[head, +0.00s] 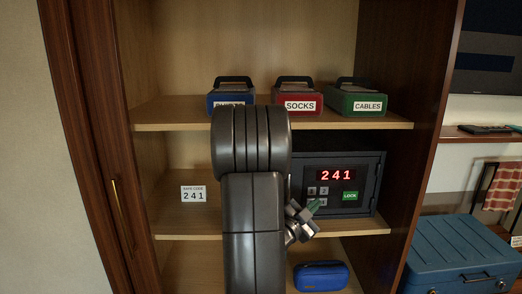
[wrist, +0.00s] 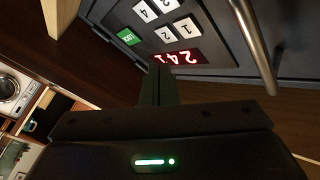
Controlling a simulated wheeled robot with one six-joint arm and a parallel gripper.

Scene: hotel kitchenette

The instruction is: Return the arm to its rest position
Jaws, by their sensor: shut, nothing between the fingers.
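My arm rises in front of the cupboard in the head view. My gripper (head: 313,206) is in front of the lower part of the grey safe (head: 376,180), over its keypad area. In the wrist view the fingers (wrist: 160,72) are together with nothing between them, pointing toward the safe's front. The safe's red display (head: 336,175) reads 241, and its green LOCK key (head: 350,196) shows to the right of the gripper. My arm hides the safe's left side. I cannot tell whether the fingertips touch the safe.
A card (head: 194,194) reading 241 stands left on the same shelf. Blue (head: 228,105), red (head: 297,105) and green (head: 360,104) boxes sit on the shelf above. A blue case (head: 321,276) lies below. A blue chest (head: 462,255) stands at right. A metal bar (wrist: 255,45) crosses the wrist view.

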